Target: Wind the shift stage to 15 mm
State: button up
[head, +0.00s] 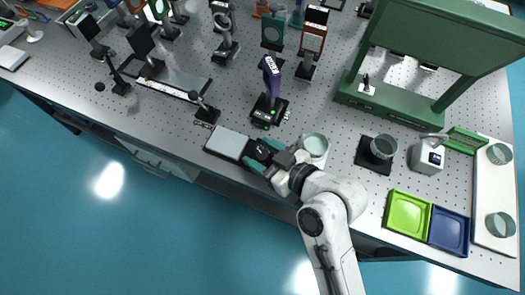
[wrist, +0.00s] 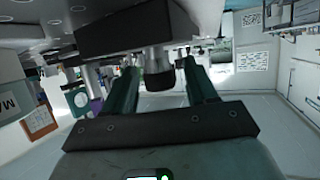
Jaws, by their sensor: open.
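The shift stage, a flat light-grey plate (head: 228,143) on a dark base, lies near the front edge of the table in the head view. My gripper (head: 262,153), with green fingers, is at its right end. In the wrist view a dark block (wrist: 125,32) carries a short metal shaft with a black knob (wrist: 159,79). My gripper (wrist: 160,75) is open, its fingers on either side of the knob with gaps visible. No scale or reading on the stage can be made out. The knob is hard to pick out in the head view.
A purple post-mounted device (head: 271,76) stands behind the stage. A pale green cup (head: 314,145) is close to the right of my gripper. Another cup (head: 383,147), a green tray (head: 407,213) and a blue tray (head: 449,230) are further right. Optical mounts stand behind left.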

jog(key=c, duration=1)
jog(key=shift+o, duration=0.2)
jog(key=shift+r+m+t+h+p, duration=0.15)
jog(key=shift+m+t+h+p, duration=0.3)
jog(key=shift+p, duration=0.35)
